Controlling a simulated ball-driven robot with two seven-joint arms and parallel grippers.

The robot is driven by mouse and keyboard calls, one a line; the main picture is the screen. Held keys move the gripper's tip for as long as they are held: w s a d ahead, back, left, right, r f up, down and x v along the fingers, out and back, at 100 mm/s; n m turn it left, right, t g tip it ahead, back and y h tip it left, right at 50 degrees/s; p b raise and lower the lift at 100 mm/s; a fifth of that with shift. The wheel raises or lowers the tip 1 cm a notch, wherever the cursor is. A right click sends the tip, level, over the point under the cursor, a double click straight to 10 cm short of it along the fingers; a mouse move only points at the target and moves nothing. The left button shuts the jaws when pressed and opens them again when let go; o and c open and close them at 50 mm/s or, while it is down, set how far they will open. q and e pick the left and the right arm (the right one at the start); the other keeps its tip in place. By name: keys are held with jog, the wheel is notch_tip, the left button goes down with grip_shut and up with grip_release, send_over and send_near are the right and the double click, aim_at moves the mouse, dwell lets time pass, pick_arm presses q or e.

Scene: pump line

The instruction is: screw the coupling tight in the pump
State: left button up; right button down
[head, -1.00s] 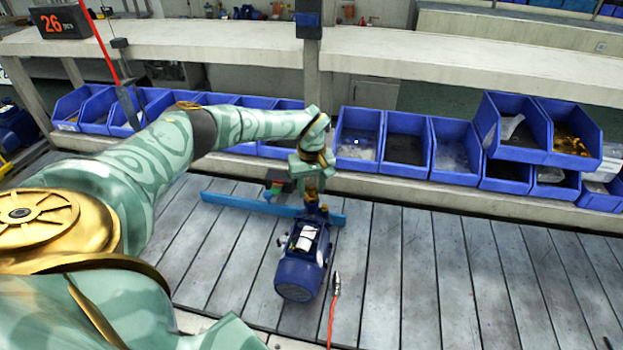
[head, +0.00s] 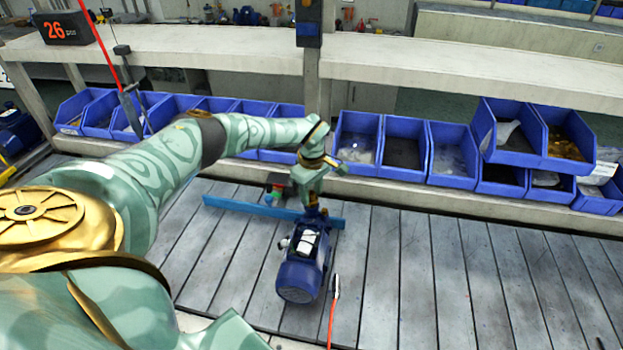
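The blue pump (head: 301,277) lies on the slatted grey bench, with a white label on its upper side. A small brass-coloured part, which looks like the coupling (head: 312,209), shows at the pump's far end. My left gripper (head: 311,200) points down at that end, over the brass part. The fingertips are small and partly hidden, so I cannot tell whether they close on it. My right gripper does not show.
A blue bar (head: 270,208) lies across the bench behind the pump. A red hose with a metal tip (head: 335,288) lies right of the pump. Blue bins (head: 404,145) line the back. The bench (head: 450,270) is clear to the right.

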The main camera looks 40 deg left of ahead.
pick_arm(q)
jog(key=shift+r+n+p, duration=0.1)
jog(key=shift+n+p, duration=0.3)
jog(key=shift+n, duration=1.3)
jog(key=shift+n+p, duration=0.55)
jog(key=shift+n, duration=1.15)
